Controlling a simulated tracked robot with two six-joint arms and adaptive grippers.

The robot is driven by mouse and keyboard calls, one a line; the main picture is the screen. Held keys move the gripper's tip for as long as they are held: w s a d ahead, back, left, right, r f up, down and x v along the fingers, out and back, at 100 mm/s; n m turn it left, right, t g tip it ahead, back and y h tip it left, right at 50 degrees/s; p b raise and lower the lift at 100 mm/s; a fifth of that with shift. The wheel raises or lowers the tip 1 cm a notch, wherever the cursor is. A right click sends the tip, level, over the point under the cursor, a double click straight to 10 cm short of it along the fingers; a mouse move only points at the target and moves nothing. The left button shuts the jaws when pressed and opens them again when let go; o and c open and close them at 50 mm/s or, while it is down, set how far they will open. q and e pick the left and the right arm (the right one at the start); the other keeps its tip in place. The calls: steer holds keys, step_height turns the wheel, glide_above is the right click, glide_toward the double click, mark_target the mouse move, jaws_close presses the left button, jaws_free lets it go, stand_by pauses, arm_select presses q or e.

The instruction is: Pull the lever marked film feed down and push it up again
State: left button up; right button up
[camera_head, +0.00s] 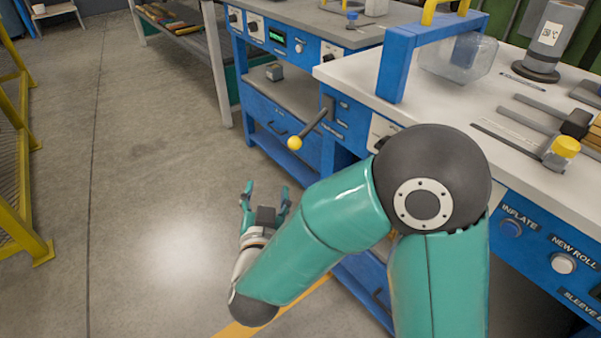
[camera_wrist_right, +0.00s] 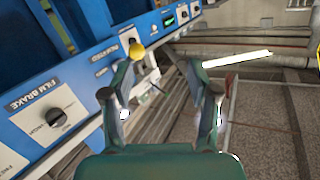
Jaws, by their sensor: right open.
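The lever has a yellow ball knob (camera_head: 295,143) on a dark arm. In the head view it sticks out from the front of the blue bench, toward the lower left. In the right wrist view, the yellow knob (camera_wrist_right: 137,51) shows beside the "FILM FEED" label (camera_wrist_right: 127,36), above the left finger. My right gripper (camera_head: 266,194) is open and empty, below and left of the knob and apart from it. Its spread fingers also show in the wrist view (camera_wrist_right: 158,85). My left gripper is not in view.
A blue bench (camera_head: 345,138) runs along the right, with a blue frame (camera_head: 397,65) above its pale top (camera_head: 450,105). A film brake dial (camera_wrist_right: 56,117) sits on its front. A yellow rail (camera_head: 22,225) stands at left. The floor between is clear.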

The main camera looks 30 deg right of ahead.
mark_target(293, 148)
arm_select(q)
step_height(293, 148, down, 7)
steer(key=b, duration=0.5)
arm_select(e)
steer(key=w+d+h, duration=0.1)
steer(key=w+d, duration=0.2)
steer(key=d, duration=0.1)
steer(key=w+d+m+h, duration=0.1)
steer(key=w+d, duration=0.2)
steer(key=d, duration=0.1)
steer(key=w+d+r+m, duration=0.1)
steer(key=w+d, duration=0.2)
steer(key=d, duration=0.1)
steer(key=shift+w+d+h, duration=0.35)
steer(key=shift+d+h, duration=0.05)
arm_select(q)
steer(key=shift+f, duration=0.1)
arm_select(e)
jaws_close()
